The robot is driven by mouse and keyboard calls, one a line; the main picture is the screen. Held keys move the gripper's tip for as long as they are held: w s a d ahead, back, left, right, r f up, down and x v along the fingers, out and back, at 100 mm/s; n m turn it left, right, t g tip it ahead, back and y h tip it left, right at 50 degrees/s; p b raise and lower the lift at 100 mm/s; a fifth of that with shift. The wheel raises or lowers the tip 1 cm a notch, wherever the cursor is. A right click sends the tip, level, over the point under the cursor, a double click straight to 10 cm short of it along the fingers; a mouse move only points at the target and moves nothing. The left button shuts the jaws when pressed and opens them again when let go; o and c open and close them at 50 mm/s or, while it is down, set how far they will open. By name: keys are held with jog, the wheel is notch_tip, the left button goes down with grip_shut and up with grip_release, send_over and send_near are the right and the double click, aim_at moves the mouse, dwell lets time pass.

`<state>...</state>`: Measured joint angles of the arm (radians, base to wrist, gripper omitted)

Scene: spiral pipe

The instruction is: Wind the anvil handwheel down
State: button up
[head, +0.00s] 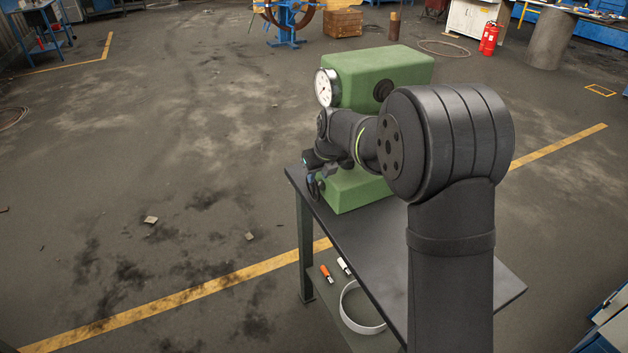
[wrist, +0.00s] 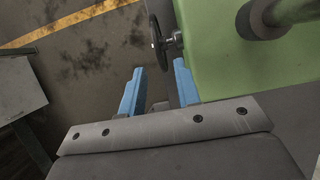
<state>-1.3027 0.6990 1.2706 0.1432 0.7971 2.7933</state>
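The black handwheel (wrist: 157,42) shows nearly edge-on in the wrist view, on a short metal shaft (wrist: 174,39) at the side of the green machine (wrist: 225,60). In the head view the green machine (head: 378,75) stands on a dark bench, with a round white dial (head: 324,87) on its upper end. My gripper (wrist: 159,66) has its two blue fingers apart with nothing between them. The handwheel lies just beyond the fingertips, roughly in line with the gap; I see no clear contact. In the head view my arm hides the machine's middle and most of the gripper.
The dark bench top (head: 440,285) has free room at its near end. A white ring (head: 359,310) and small orange (head: 326,273) and white (head: 344,266) items lie on the lower shelf. In the wrist view a grey cabinet (wrist: 20,85) is at left. Open floor surrounds the bench.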

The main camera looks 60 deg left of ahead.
aim_at(315, 187)
jog(key=shift+a+r+x, duration=0.1)
jog(key=shift+a+x, duration=0.05)
jog(key=shift+x, duration=0.75)
jog(key=shift+a+r+x, duration=0.1)
jog(key=shift+a+x, duration=0.05)
jog(key=shift+x, duration=0.75)
jog(key=shift+a+x, duration=0.2)
jog(key=shift+x, duration=0.7)
grip_shut()
